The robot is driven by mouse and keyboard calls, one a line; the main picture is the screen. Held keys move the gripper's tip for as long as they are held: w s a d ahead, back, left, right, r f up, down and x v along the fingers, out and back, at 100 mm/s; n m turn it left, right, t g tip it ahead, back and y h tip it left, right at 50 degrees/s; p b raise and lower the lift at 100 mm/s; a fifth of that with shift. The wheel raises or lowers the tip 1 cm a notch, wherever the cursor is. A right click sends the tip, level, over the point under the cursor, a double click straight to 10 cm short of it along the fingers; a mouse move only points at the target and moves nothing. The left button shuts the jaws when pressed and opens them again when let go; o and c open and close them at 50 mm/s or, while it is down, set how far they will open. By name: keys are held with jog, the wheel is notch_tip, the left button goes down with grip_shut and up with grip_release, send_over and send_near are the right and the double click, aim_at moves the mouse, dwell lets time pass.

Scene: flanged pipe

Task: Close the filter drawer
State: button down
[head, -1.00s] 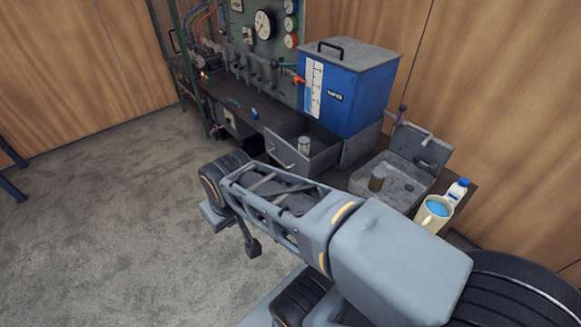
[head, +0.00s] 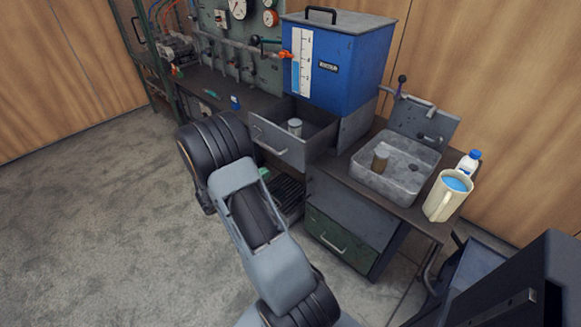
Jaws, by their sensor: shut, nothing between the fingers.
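The filter drawer (head: 282,146) is a grey metal drawer with a bar handle (head: 268,142), under the blue tank (head: 338,62) in the head view. It stands pulled out towards me, with a small pale metal cylinder (head: 295,127) upright inside. My arm rises from the bottom of the view, left of and in front of the drawer. My gripper cannot be made out; it is hidden behind the arm or out of view.
Right of the drawer are a metal sink (head: 397,172) with a brown cylinder (head: 381,158), a cream jug (head: 448,195) of blue liquid and a white bottle (head: 468,163). A green drawer (head: 338,240) below is shut. Floor (head: 80,220) at left is clear.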

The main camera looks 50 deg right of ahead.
notch_tip(320, 180, down, 3)
jog(key=w+d+n+t+h, duration=0.1)
jog(key=w+n, duration=0.1)
jog(key=b, duration=0.2)
send_near(295, 154)
jog(key=shift+n+t, duration=0.3)
jog(key=shift+t, duration=0.1)
jog(key=d, duration=0.5)
jog(key=s+d, duration=0.1)
jog(key=d, duration=0.1)
jog(key=shift+d+f, duration=0.25)
